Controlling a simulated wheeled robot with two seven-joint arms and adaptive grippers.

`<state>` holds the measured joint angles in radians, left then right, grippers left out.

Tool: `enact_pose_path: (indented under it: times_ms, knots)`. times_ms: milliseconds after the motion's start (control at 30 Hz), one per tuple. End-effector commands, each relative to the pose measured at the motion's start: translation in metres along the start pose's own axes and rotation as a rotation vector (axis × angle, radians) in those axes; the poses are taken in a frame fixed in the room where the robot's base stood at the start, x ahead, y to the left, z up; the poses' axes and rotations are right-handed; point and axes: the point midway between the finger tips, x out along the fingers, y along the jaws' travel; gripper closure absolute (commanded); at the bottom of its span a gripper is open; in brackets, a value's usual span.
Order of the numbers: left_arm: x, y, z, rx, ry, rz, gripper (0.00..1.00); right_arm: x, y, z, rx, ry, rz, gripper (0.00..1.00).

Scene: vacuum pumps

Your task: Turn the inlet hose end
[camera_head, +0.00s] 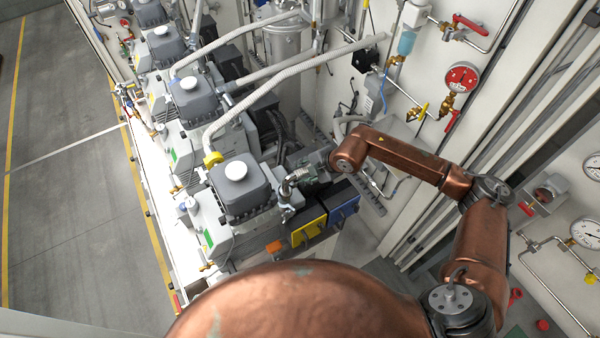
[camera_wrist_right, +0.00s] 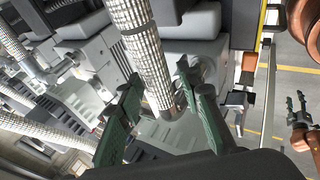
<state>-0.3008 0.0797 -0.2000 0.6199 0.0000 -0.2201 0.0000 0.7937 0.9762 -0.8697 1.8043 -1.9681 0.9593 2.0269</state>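In the right wrist view, a braided grey hose (camera_wrist_right: 148,50) comes down from the top and ends low in a metal elbow. My right gripper (camera_wrist_right: 160,78) has its green fingers on either side of this hose, apart from each other; whether they touch it I cannot tell. In the head view, my right gripper (camera_head: 301,177) is beside the nearest pump (camera_head: 240,190), at a short metal hose piece (camera_head: 293,178). My left gripper shows in the right wrist view (camera_wrist_right: 296,99) over the floor, with a gap between its fingers and nothing in it.
More grey pumps (camera_head: 185,98) stand in a row toward the back left. Long pale hoses (camera_head: 270,83) cross above them. A red gauge (camera_head: 461,77) and valves are on the right wall. The grey floor (camera_head: 65,180) at the left is clear.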

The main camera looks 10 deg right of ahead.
Motion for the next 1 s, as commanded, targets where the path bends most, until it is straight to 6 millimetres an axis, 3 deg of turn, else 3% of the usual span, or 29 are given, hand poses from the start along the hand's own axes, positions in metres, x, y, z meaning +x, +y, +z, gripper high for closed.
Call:
enact_pose_path:
  times_ms: [433, 1000]
  knots:
    - [0.000, 0.000, 0.000, 0.000, 0.000, 0.000, 0.60, -0.002, 0.001, 0.001, 0.001, 0.001, 0.001, 0.60]
    - [0.001, 0.000, -0.001, 0.000, 0.001, 0.000, 0.60, -0.021, 0.001, 0.001, 0.001, 0.000, 0.001, 0.60]
